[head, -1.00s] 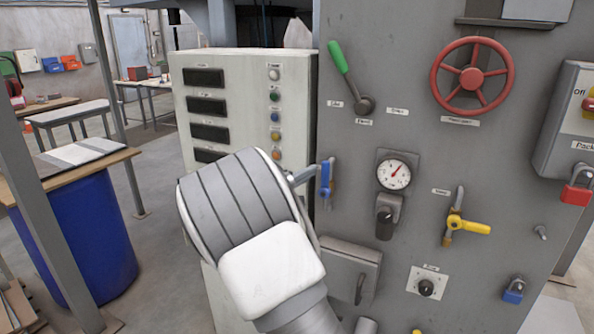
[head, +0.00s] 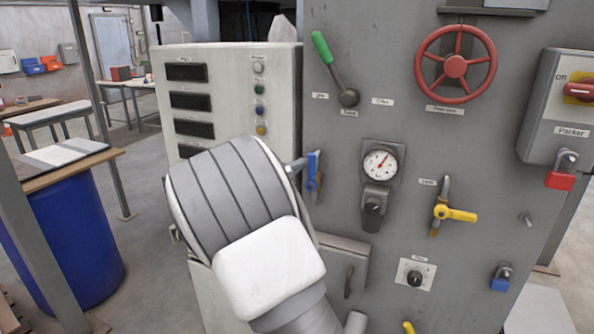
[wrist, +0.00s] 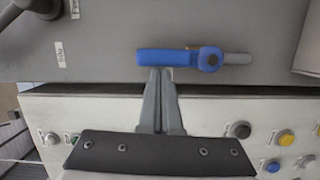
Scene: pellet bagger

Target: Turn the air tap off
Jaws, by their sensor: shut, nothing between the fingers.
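The blue-handled tap (head: 313,172) is on the grey machine panel, just right of my arm in the head view. Its handle points up, in line with its short grey pipe; in the wrist view the blue handle (wrist: 170,57) lies level. A second tap with a yellow handle (head: 457,214) is further right, its handle crosswise to its upright pipe. I cannot read which label says air. My gripper (wrist: 162,76) is shut and empty, its tips at the cabinet-side edge of the blue handle; I cannot tell if they touch. In the head view my arm hides most of the gripper.
A pale control cabinet (head: 229,75) with buttons stands close on the left. A green lever (head: 335,68), a gauge (head: 380,163) and a red handwheel (head: 456,65) are on the panel around the taps. A grey box (head: 345,264) juts out below the blue tap.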

